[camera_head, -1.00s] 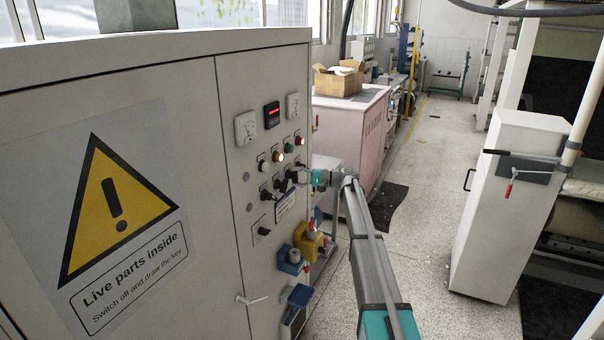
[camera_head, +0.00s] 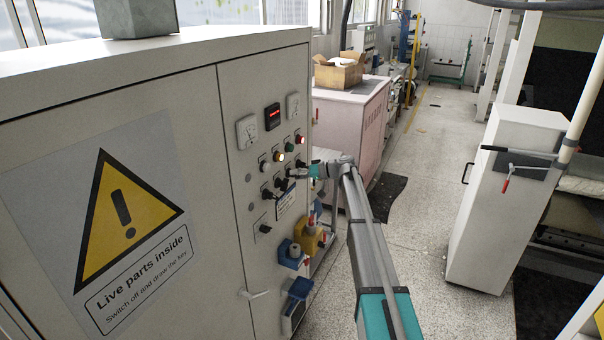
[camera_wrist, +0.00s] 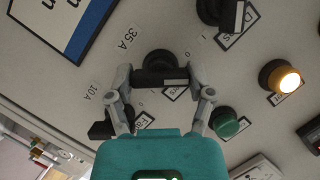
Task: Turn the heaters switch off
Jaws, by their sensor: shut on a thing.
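In the wrist view, my gripper (camera_wrist: 161,82) is shut on a black rotary switch (camera_wrist: 160,60) on the light grey panel, one finger at each end of its bar handle. The handle lies nearly level in this picture. The label by it is partly covered, so I cannot read whether it is the heaters switch. In the head view, my gripper (camera_head: 296,173) reaches the panel from the right, and the held switch is too small to make out clearly.
Nearby are another black switch (camera_wrist: 228,12), a green button (camera_wrist: 224,122) and a lit amber lamp (camera_wrist: 284,80). The cabinet (camera_head: 230,150) carries a warning sign (camera_head: 125,205), gauges and blue and yellow sockets. A white cabinet (camera_head: 505,200) stands right; floor between is mostly clear.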

